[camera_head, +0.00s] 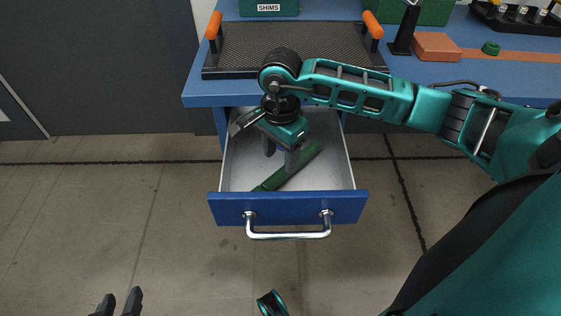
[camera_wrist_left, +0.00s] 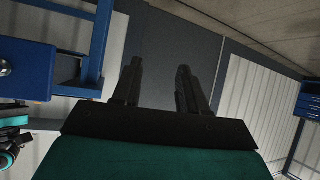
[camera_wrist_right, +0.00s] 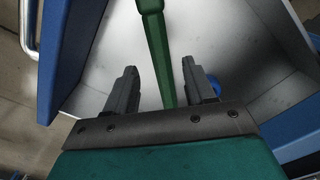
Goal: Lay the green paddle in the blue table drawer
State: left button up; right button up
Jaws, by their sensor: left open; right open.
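The blue table drawer (camera_head: 235,208) is pulled out below the blue table, its grey-white inside showing. The green paddle (camera_head: 272,183) lies in the drawer, slanted from front left to back right. My right gripper (camera_head: 281,158) is above the drawer and hides part of the paddle. In the right wrist view the paddle (camera_wrist_right: 158,38) runs between and beyond the two open fingers (camera_wrist_right: 160,80), which do not press on it. My left gripper (camera_head: 120,300) is open and empty at the lower left, away from the drawer; its spread fingers show in the left wrist view (camera_wrist_left: 158,75).
On the blue table (camera_head: 200,93) stand a black mat tray with orange handles (camera_head: 290,40), a green SHIMS box (camera_head: 268,7) and an orange block (camera_head: 436,46). The drawer's silver handle (camera_head: 290,235) faces front. Floor around the drawer is clear.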

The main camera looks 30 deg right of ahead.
aim_at(281, 172)
pick_arm(q)
jog(key=shift+s+a+r+p, duration=0.2)
jog(key=shift+s+a+p, duration=0.15)
jog(key=shift+p, duration=0.2)
pick_arm(e)
notch_tip(281, 172, up, 6)
jog(key=shift+r, duration=0.25)
pick_arm(q)
jog(key=shift+s, duration=0.1)
pick_arm(e)
jog(key=shift+f, duration=0.1)
